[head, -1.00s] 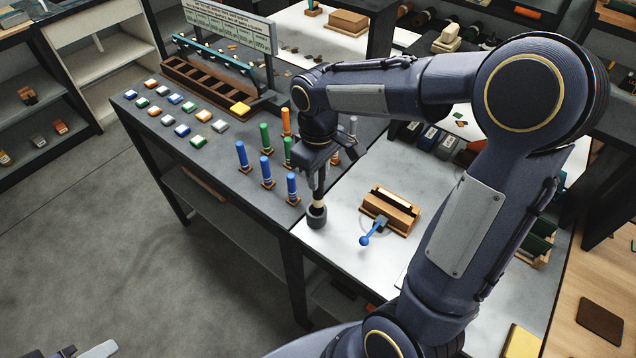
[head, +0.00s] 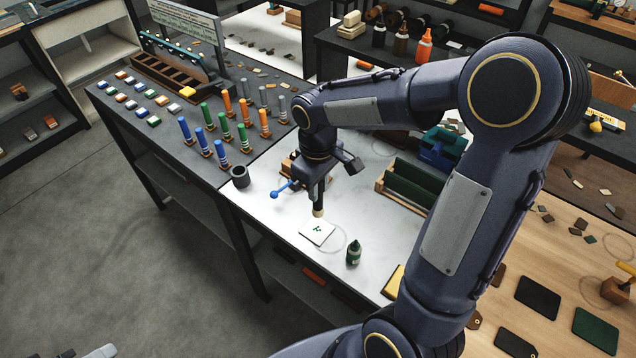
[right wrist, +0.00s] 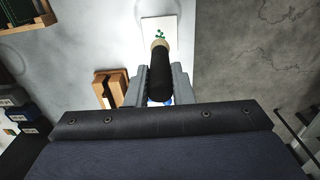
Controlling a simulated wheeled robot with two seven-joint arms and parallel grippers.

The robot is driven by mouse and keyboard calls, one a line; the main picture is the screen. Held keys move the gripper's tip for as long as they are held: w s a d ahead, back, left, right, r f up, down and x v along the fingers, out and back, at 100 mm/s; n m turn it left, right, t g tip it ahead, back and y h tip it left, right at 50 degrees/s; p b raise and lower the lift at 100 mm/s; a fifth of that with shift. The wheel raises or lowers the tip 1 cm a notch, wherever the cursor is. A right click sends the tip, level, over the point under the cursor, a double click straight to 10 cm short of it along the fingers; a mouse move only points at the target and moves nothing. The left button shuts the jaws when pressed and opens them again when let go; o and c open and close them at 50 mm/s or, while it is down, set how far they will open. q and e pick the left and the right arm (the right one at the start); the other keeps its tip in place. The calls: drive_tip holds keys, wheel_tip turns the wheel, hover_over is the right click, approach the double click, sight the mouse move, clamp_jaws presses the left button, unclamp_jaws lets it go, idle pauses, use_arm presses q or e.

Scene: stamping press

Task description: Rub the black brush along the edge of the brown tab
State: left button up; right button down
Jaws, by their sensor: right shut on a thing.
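My right gripper (head: 317,192) is shut on the black brush, a black cylinder with a pale tan end. The brush (right wrist: 160,75) shows between the fingers in the right wrist view. Its tan end (head: 318,212) points down in the head view, just behind a white card with green marks (head: 318,233). I cannot tell whether it touches. A small brown tab (head: 474,320) lies on the wooden bench at right, partly hidden by my right arm and well away from the brush. A grey piece of my left gripper (head: 100,352) shows at the lower left edge; its jaws are unclear.
Black (head: 537,297) and green (head: 597,328) pieces lie on the wooden bench. A green-lined wooden rack (head: 408,185) stands behind.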

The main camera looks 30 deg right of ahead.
sight(317, 205)
drive_tip(key=shift+w+a+f+b, duration=0.1)
drive_tip(key=shift+w+f+b, duration=0.15)
drive_tip(key=shift+f+b, duration=0.45)
drive_tip(key=shift+s+f+b, duration=0.1)
drive_tip(key=shift+f+b, duration=1.3)
drive_tip(key=shift+f, duration=0.8)
drive_tip(key=shift+f+b, duration=0.45)
drive_tip(key=shift+f, duration=0.1)
drive_tip(key=shift+r+p, duration=2.85)
drive_tip(key=shift+r, duration=0.75)
drive_tip(key=shift+f, duration=0.1)
